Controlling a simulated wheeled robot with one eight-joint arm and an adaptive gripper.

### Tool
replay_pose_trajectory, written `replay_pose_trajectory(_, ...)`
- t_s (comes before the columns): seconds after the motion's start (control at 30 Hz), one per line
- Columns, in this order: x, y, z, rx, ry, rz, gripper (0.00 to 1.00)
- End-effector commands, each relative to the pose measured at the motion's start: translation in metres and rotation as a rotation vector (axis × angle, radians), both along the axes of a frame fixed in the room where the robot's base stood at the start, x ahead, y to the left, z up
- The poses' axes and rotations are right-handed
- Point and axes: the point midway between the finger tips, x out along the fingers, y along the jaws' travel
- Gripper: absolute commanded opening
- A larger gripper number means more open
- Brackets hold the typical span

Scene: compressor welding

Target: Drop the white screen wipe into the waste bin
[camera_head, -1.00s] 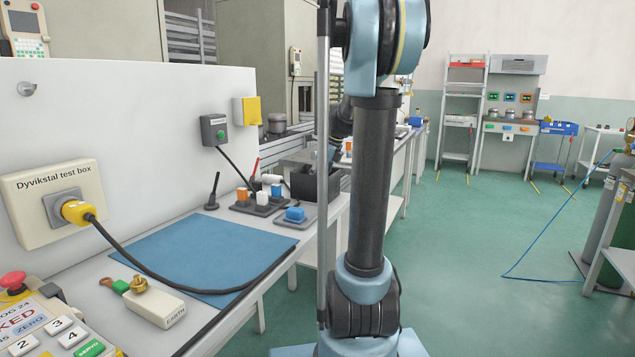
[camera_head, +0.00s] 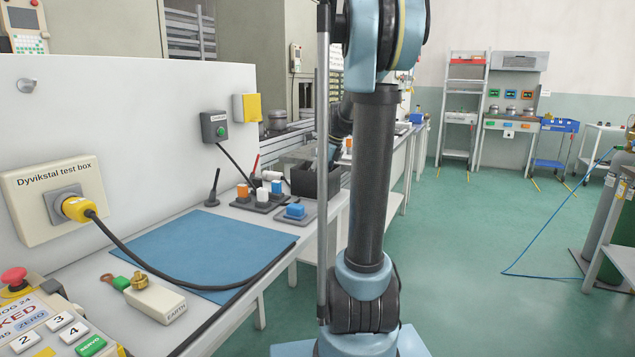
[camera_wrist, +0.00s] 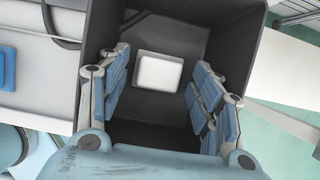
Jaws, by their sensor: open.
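In the wrist view my gripper (camera_wrist: 159,62) is open, with its blue-padded fingers spread wide over the mouth of the dark waste bin (camera_wrist: 238,50). The white screen wipe (camera_wrist: 158,72) shows as a pale rounded square inside the bin, between the fingers in the picture. Neither finger touches it; it appears to be down at the bin's floor. In the head view the dark bin (camera_head: 301,184) stands at the bench's far end, partly behind my arm. My gripper and the wipe inside the bin are hidden in that view.
A blue mat (camera_head: 185,250), a cable and an earth block (camera_head: 158,302) lie nearer.

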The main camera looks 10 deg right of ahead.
Motion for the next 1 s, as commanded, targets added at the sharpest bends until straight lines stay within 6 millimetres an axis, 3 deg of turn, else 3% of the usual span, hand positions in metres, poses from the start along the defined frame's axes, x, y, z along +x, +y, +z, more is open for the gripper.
replay_pose_trajectory(0.17,-0.001,-0.002,0.016,0.000,0.000,-0.001,0.59)
replay_pose_trajectory(0.7,-0.023,-0.031,0.104,0.000,0.001,-0.002,0.59)
replay_pose_trajectory(1.0,-0.027,-0.037,0.122,0.000,0.000,-0.001,0.59)
